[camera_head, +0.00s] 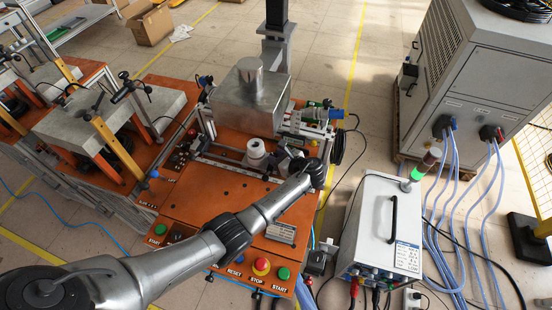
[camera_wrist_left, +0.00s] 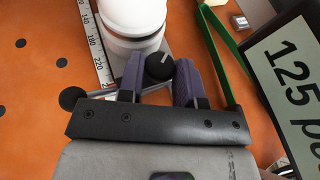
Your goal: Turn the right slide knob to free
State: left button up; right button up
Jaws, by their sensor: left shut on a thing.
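The slide knob (camera_wrist_left: 160,66) is a small black round knob with a white pointer line, seen in the left wrist view. My left gripper (camera_wrist_left: 160,80) has one purple-grey finger on each side of the knob and is shut on it. The pointer line runs up and slightly left in that view. In the head view my left arm reaches over the orange bench to the slide area, and its wrist (camera_head: 314,173) hides the knob and most of the fingers. My right gripper is not in view.
A white cylinder (camera_wrist_left: 132,22) stands just beyond the fingers, beside a measuring scale (camera_wrist_left: 90,45). A black ball-ended lever (camera_wrist_left: 72,98) is close at left, a green strip (camera_wrist_left: 230,60) at right. The orange bench (camera_head: 205,190) carries start and stop buttons (camera_head: 261,266).

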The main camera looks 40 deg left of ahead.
pick_arm(q)
jog(key=shift+n+g, duration=0.5)
jog(key=shift+g, duration=0.1)
jog(key=o, duration=0.6)
jog(key=v, duration=1.3)
jog(key=shift+d+r, duration=0.1)
jog(key=shift+d, duration=0.25)
